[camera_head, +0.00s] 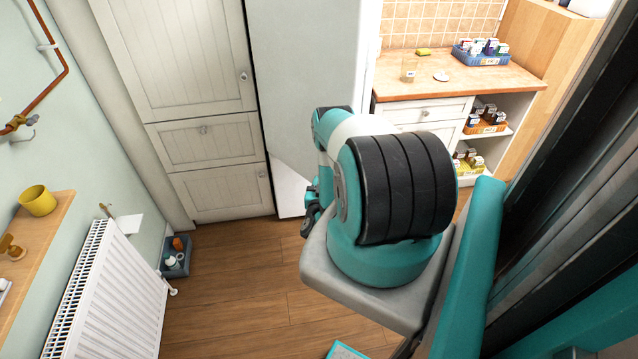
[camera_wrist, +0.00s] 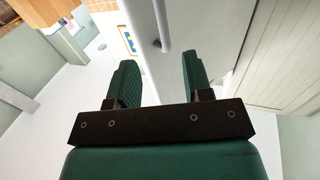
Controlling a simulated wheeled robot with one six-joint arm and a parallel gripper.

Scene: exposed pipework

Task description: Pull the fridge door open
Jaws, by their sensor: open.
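The fridge (camera_head: 305,70) is a tall, pale grey-white unit standing right of the white panelled cupboard. Its lower part is partly hidden by my arm. In the wrist view the fridge door (camera_wrist: 212,28) is a pale panel, with a grey bar handle (camera_wrist: 162,24) at its edge. My gripper (camera_wrist: 158,60) is open, with its two green fingers apart. The handle shows beyond the fingertips, in line with the gap between them, and nothing is held. In the head view only a dark part of the gripper shows low beside my arm; the handle is hidden there.
The white cupboard (camera_head: 180,55) stands left of the fridge. A wooden counter (camera_head: 450,82) with drawers and shelves is at the right. A radiator (camera_head: 110,290) and a grey bin (camera_head: 175,262) are along the left wall. Wooden floor (camera_head: 235,290) is clear in front of the cupboard.

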